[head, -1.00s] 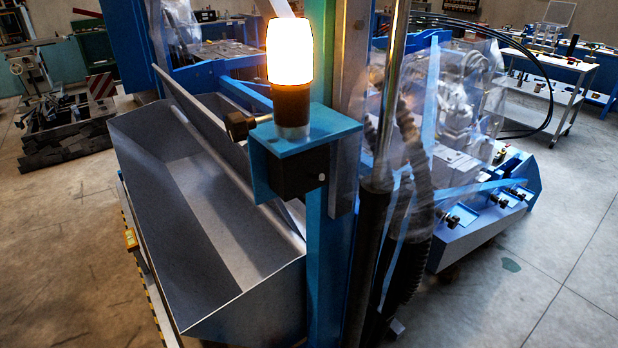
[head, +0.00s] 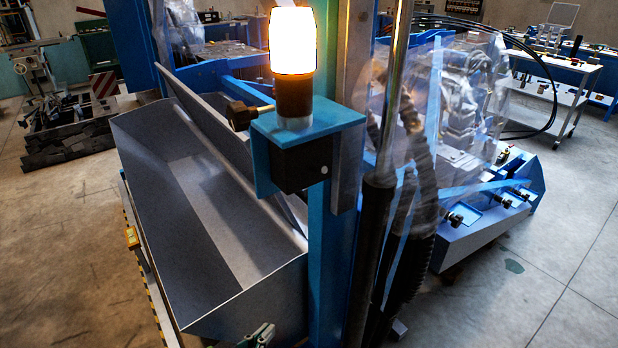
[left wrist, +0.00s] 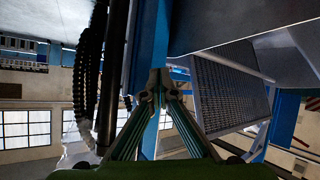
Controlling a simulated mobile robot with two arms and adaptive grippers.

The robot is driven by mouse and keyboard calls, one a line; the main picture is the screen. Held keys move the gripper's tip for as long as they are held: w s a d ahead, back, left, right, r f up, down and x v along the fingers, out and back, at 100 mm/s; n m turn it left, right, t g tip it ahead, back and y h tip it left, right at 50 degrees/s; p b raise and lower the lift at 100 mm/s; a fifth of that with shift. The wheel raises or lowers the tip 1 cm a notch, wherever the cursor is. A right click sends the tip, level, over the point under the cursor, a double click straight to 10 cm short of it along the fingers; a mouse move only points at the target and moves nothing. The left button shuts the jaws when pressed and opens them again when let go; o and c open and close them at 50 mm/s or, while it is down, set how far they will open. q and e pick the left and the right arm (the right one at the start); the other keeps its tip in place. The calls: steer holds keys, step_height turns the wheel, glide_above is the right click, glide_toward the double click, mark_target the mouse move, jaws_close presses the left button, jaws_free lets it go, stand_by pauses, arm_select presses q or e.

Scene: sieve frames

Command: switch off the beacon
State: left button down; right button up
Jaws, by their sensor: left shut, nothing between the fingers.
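The beacon (head: 292,42) glows bright white-orange, so it is lit. It stands upright on a dark cylindrical base on a blue bracket (head: 305,122) fixed to a blue post. Under the bracket is a black box (head: 300,166) with a small pale round spot (head: 324,170) on its right side. My left gripper (head: 262,334) only just shows at the bottom edge of the head view, well below the box and beside the post. In the left wrist view its fingers (left wrist: 160,82) meet, shut and empty, in front of the blue post (left wrist: 150,45). My right gripper is not in view.
A grey metal trough (head: 185,220) stands left of the post. A dark knob (head: 241,115) sticks out left of the bracket. Thick dark hoses (head: 415,210) and clear plastic sheeting (head: 450,100) are right of the post. The space directly in front of the box looks clear.

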arm_select(q)
steer(key=w+d+r+t+h, duration=0.2)
steer(key=r+t, duration=0.1)
steer(key=r, duration=0.4)
steer(key=w+d+r+n+t+h, duration=0.1)
steer(key=d+r+t+h, duration=0.15)
steer(key=r, duration=0.45)
steer(key=w+d+r+t+h, duration=0.2)
steer(key=r+t, duration=0.1)
steer(key=r, duration=0.4)
steer(key=n+t, duration=0.3)
steer(key=t, duration=0.2)
glide_toward(292, 157)
steer(key=s, duration=0.2)
steer(key=shift+r+h, duration=0.25)
steer(key=p+x, duration=0.4)
steer(key=x, duration=0.6)
steer(key=shift+d+r+p, duration=0.1)
steer(key=shift+r+p, duration=0.2)
steer(key=shift+p, duration=0.1)
steer(key=f, duration=0.1)
steer(key=d+f, duration=0.1)
steer(key=shift+w+d+f, duration=0.15)
steer(key=shift+d+f, duration=0.1)
steer(key=shift+d, duration=0.05)
steer(key=shift+d+f, duration=0.5)
steer(key=shift+f, duration=0.1)
